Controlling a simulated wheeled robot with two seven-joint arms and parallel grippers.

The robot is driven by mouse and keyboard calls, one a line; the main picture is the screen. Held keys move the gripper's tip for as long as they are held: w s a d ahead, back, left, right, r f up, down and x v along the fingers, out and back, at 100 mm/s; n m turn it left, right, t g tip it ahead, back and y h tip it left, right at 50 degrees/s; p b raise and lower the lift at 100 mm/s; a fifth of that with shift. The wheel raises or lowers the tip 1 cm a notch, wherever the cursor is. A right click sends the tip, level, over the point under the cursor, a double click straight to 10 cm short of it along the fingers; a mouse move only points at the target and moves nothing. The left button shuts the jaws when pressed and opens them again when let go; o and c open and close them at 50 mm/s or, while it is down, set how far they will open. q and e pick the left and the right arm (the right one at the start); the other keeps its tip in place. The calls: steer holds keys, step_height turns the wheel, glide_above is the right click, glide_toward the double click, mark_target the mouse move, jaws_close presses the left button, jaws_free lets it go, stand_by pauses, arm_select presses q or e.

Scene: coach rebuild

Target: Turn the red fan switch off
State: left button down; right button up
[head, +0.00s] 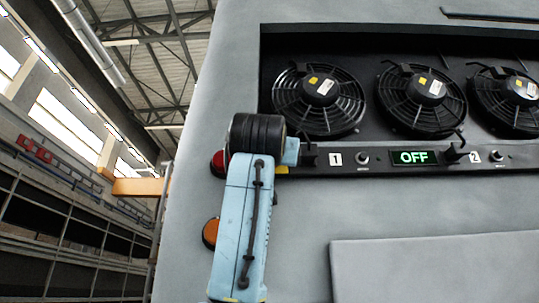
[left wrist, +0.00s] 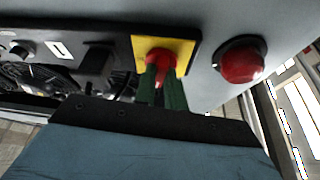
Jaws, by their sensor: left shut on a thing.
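The red fan switch (left wrist: 161,56) sits on a yellow plate (left wrist: 183,45) in the left wrist view. My left gripper (left wrist: 162,82) has its two green fingers closed around the red switch. In the head view my blue left arm and its black wrist hide the switch; only a corner of the yellow plate (head: 281,170) shows beside the wrist. A small display (head: 414,158) on the dark strip reads OFF in green. My right gripper is in neither view.
Several black fans (head: 318,100) sit in a recess above the strip. A red dome light (left wrist: 240,63) is beside the yellow plate, and an orange light (head: 210,233) is lower on the grey wall.

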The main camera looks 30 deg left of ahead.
arm_select(q)
steer(key=shift+w+d+n+g+y, duration=0.1)
steer(key=shift+n+g+y, duration=0.3)
steer(key=shift+n, duration=1.2)
steer(key=c, duration=1.5)
jaws_free()
steer(key=shift+o, duration=0.2)
steer(key=shift+y, duration=0.3)
steer(key=b+v, duration=0.5)
steer(key=v, duration=0.8)
steer(key=shift+s, duration=0.2)
